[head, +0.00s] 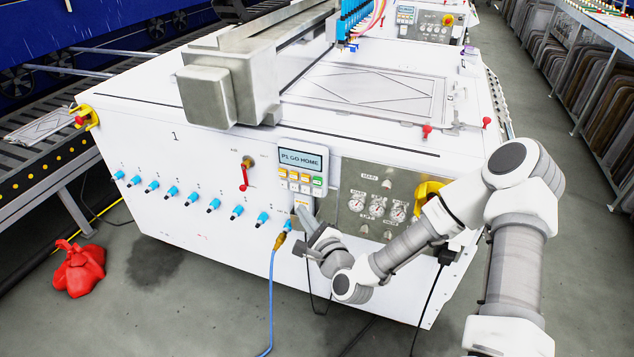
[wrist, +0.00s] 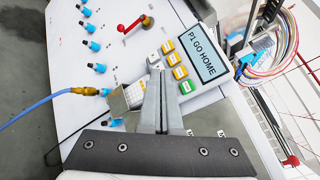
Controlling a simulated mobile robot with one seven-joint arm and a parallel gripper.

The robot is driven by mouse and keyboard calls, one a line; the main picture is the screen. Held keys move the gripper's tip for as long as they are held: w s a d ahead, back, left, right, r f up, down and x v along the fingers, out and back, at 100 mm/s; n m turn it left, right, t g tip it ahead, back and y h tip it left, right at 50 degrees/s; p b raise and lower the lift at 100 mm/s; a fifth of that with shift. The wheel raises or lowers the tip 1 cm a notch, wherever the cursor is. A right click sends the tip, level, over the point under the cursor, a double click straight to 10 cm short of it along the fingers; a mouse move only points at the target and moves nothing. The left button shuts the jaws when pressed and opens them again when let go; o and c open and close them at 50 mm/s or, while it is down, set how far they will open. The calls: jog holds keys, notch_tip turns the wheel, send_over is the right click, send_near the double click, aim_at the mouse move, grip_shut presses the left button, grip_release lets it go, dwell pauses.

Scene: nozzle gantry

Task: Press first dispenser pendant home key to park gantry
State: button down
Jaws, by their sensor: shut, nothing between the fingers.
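The dispenser pendant (head: 303,160) is a light grey box on the front face of the white machine, and its screen (head: 300,158) reads "P1 GO HOME". In the wrist view the screen (wrist: 203,52) shows the same words. Below it are yellow keys (wrist: 174,59), a green key (wrist: 186,87) and pale keys (wrist: 153,57). My gripper (head: 305,218) is just below the pendant in the head view. In the wrist view my gripper (wrist: 155,72) is shut and empty, its tips over the lower key area, hiding some keys. Whether the tips touch a key I cannot tell.
A row of blue fittings (head: 213,206) and a red-handled valve (head: 244,174) lie left of the pendant. A blue hose (head: 271,300) hangs below. A gauge panel (head: 375,205) is at right. A red bag (head: 78,270) lies on the floor.

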send_near(313, 182)
jog(key=shift+w+a+f, duration=0.15)
jog(key=shift+w+a, duration=0.75)
jog(key=shift+w, duration=0.15)
jog(key=shift+w+a+f, duration=0.1)
jog(key=shift+w+a, duration=0.8)
jog(key=shift+w, duration=0.1)
jog(key=shift+w+b, duration=0.15)
jog(key=shift+b, duration=0.2)
jog(key=shift+w+d, duration=0.1)
jog(key=shift+w, duration=0.15)
jog(key=shift+w+d+b, duration=0.25)
jog(key=shift+w+b, duration=0.05)
jog(key=shift+w, duration=0.25)
dwell(0.8)
jog(key=shift+s, duration=0.1)
jog(key=shift+s+a, duration=0.35)
jog(key=shift+s, duration=0.5)
jog(key=shift+s+a, duration=0.3)
jog(key=shift+s, duration=0.5)
jog(key=shift+s+a, duration=0.25)
jog(key=shift+s, duration=0.5)
jog(key=shift+s+a, duration=0.3)
jog(key=shift+s, duration=0.5)
